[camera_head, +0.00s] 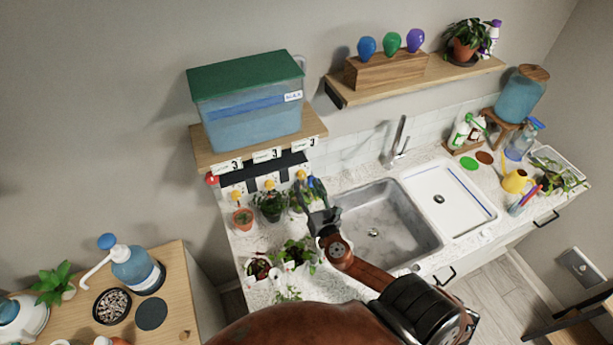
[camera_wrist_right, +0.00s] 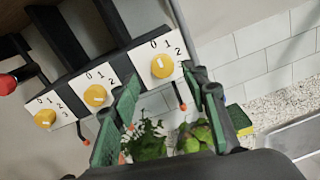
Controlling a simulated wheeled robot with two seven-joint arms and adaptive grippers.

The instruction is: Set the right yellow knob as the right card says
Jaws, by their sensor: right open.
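In the head view the knob (camera_head: 301,174) is below the right card (camera_head: 304,142), whose small digit looks like a 3. My right gripper (camera_head: 318,196) is open in front of the panel. In the wrist view its green-padded fingers (camera_wrist_right: 163,108) are spread and empty, short of the knob, which appears between and beyond their tips. My left gripper is not in view.
The middle knob (camera_wrist_right: 95,95) and left knob (camera_wrist_right: 45,118) are alongside. A red knob (camera_head: 212,180) is at the panel's left end. Potted plants (camera_head: 270,205) stand below the panel, close to my gripper. A shelf (camera_head: 205,155) with a tank (camera_head: 250,115) overhangs it. The sink (camera_head: 385,240) is right.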

